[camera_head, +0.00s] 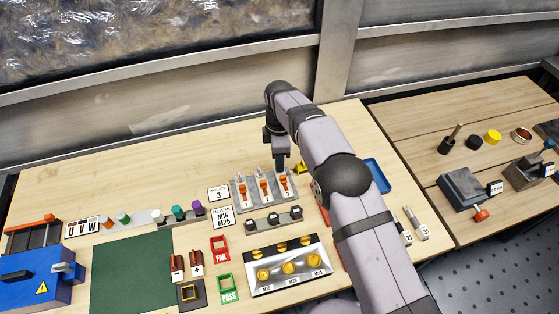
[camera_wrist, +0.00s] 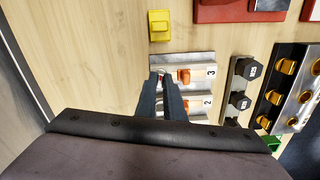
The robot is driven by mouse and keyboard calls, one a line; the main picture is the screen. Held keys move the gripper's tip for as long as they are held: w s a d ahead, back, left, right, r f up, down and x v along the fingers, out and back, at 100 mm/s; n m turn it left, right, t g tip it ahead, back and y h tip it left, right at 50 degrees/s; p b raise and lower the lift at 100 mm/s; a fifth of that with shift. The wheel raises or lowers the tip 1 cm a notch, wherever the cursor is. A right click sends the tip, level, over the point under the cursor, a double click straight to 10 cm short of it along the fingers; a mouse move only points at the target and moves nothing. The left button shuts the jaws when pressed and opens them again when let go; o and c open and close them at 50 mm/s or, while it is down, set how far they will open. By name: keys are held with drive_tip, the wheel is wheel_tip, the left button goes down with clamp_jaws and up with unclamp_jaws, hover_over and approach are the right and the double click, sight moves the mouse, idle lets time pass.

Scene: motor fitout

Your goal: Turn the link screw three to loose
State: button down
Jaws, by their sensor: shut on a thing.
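A grey metal block (camera_head: 241,196) carries three link units labelled 1, 2 and 3, each with an orange link and metal screw parts. The orange link of unit three (camera_head: 285,184) is at the right end of the block; it also shows in the wrist view (camera_wrist: 183,76) beside its "3" label. My gripper (camera_head: 280,167) points down at the back of unit three. In the wrist view my gripper (camera_wrist: 161,72) is shut on the link screw three, behind the orange link. The fingers hide most of the screw, so its turn position cannot be told.
A yellow part (camera_wrist: 160,25) lies just beyond unit three. A strip of black hex pieces (camera_head: 274,219) and a tray of brass fittings (camera_head: 254,288) are in front. A blue tray (camera_head: 378,176) is to the right. Bare wood lies behind the block.

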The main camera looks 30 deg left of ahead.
drive_tip(key=shift+a+r+n, duration=0.1)
drive_tip(key=shift+n, duration=1.1)
drive_tip(key=c, duration=1.9)
unclamp_jaws()
drive_tip(key=shift+o, duration=0.2)
drive_tip(key=shift+r+b, duration=0.9)
drive_tip(key=shift+r, duration=2.75)
